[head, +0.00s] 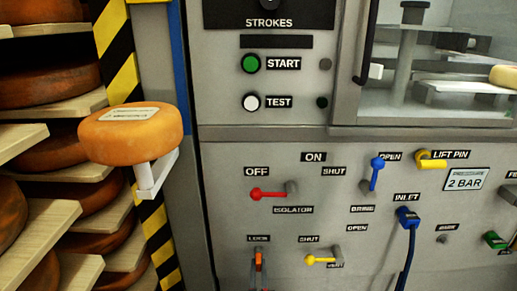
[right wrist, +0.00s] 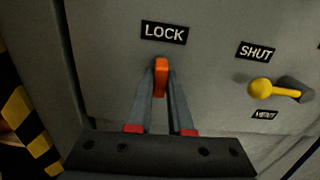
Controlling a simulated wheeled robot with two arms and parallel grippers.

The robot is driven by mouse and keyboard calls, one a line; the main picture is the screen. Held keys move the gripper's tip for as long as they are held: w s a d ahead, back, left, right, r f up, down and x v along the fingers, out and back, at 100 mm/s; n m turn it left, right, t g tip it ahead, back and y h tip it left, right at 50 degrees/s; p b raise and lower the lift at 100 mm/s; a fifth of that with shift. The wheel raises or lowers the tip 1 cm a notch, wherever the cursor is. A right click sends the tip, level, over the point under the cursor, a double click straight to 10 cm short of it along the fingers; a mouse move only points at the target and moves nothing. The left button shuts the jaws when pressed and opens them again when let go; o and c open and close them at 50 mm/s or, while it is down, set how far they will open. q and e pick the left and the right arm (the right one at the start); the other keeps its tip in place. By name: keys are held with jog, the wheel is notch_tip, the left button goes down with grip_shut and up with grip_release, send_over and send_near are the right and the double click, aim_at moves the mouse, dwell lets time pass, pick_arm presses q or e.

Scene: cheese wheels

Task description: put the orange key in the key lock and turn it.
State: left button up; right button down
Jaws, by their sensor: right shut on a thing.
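The orange key (right wrist: 161,76) stands upright between the fingertips of my right gripper (right wrist: 160,92), just below the LOCK label (right wrist: 164,33) on the grey panel. The right gripper is shut on the key. In the head view the key (head: 258,259) shows small at the bottom edge, under the LOCK label (head: 258,239), with the right gripper (head: 259,272) just below it. The key lock itself is hidden behind the key and fingers, so I cannot tell how deep the key sits. My left gripper is not in view.
A yellow SHUT lever (right wrist: 262,87) sits right of the key. Above it are a red isolator lever (head: 268,194) and a blue lever (head: 377,172). A blue hose plug (head: 408,217) hangs farther right. A cheese wheel (head: 130,140) rests on a white bracket (head: 156,178) at left.

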jog(key=shift+m, duration=1.1)
jog(key=c, duration=0.7)
grip_release()
jog(key=shift+c, duration=0.2)
jog(key=shift+s+a, duration=0.1)
jog(key=shift+s, duration=0.5)
jog(key=s, duration=1.6)
jog(key=shift+s, duration=0.1)
